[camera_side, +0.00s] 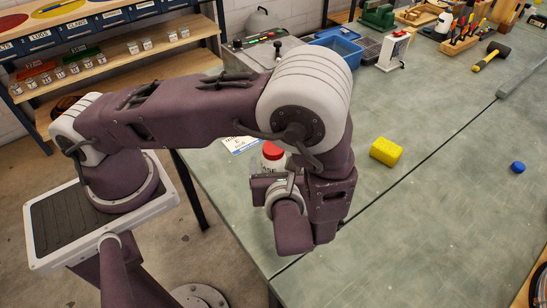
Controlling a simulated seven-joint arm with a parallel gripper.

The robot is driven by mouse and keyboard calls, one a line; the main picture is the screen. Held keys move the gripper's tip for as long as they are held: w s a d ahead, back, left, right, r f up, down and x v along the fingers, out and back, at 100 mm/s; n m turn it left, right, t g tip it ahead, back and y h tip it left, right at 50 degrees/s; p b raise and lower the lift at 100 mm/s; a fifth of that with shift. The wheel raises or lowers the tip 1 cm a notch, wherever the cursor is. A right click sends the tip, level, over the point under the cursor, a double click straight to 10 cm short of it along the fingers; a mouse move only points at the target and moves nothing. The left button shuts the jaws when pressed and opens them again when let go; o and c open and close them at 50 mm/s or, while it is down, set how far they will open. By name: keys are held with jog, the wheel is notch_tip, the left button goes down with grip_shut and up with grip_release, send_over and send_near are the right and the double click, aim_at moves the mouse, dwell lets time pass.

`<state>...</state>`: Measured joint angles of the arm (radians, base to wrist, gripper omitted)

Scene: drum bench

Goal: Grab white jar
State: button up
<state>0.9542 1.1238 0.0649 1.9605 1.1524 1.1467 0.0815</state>
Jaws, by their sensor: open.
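The white jar (272,163) with a red lid stands on the green bench top near its left edge. Only its lid and part of its white body show; my arm hides the lower part. My gripper (265,182) is at the near side of the jar, just below it in the picture. It is open. Its fingertips are mostly hidden by my wrist, so I cannot tell whether they touch the jar or stand around it.
A yellow cylinder (386,151) lies on the bench right of my arm, and a blue cap (517,167) lies farther right. A white card (240,144) lies left of the jar. Blue bins (338,42) and tools line the back.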

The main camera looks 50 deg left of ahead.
jog(key=x, duration=0.7)
jog(key=shift+s+a+f, duration=0.1)
jog(key=shift+a+f, duration=0.05)
jog(key=shift+f, duration=0.2)
jog(key=c, duration=1.7)
jog(key=shift+o, duration=0.2)
jog(key=shift+r, duration=0.15)
